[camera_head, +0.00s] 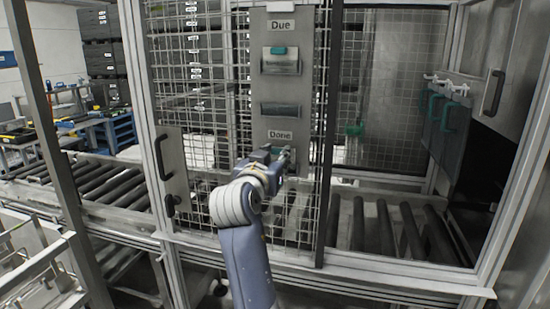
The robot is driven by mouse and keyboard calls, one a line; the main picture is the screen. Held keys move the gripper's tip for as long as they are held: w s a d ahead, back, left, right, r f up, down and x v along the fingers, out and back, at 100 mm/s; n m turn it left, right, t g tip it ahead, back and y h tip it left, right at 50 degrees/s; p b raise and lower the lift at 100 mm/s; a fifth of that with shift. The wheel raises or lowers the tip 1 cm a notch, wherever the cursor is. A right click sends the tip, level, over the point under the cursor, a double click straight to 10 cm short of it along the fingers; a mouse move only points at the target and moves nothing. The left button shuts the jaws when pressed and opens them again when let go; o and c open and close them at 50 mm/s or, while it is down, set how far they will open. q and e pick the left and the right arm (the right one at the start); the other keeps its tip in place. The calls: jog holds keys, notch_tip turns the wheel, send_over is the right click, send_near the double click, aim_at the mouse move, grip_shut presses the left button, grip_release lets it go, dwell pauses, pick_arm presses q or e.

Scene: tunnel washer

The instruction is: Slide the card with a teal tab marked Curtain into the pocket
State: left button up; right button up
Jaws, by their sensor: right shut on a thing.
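A grey board (292,90) hangs on the mesh door, with a "Due" sign above and a "Done" sign lower down. A card with a teal tab (278,50) stands in the upper pocket (281,66) under "Due"; its lettering is too small to read. The pocket below it (281,109) shows no card. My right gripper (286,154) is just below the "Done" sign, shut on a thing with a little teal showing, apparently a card. The fingers hide most of it, and its marking cannot be read. The lowest pocket is hidden behind my gripper. My left gripper is out of view.
The wire mesh (225,60) and metal door frame stand close around my right arm. A door handle (165,158) juts out at left. Roller conveyors (110,185) run behind on both sides. Dark panels with teal hooks (445,115) hang at right.

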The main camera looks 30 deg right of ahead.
aim_at(279, 117)
jog(key=shift+f+b, duration=0.35)
jog(key=shift+f, duration=0.1)
dwell(0.3)
dwell(0.5)
jog(key=o, duration=0.9)
notch_tip(279, 117, up, 10)
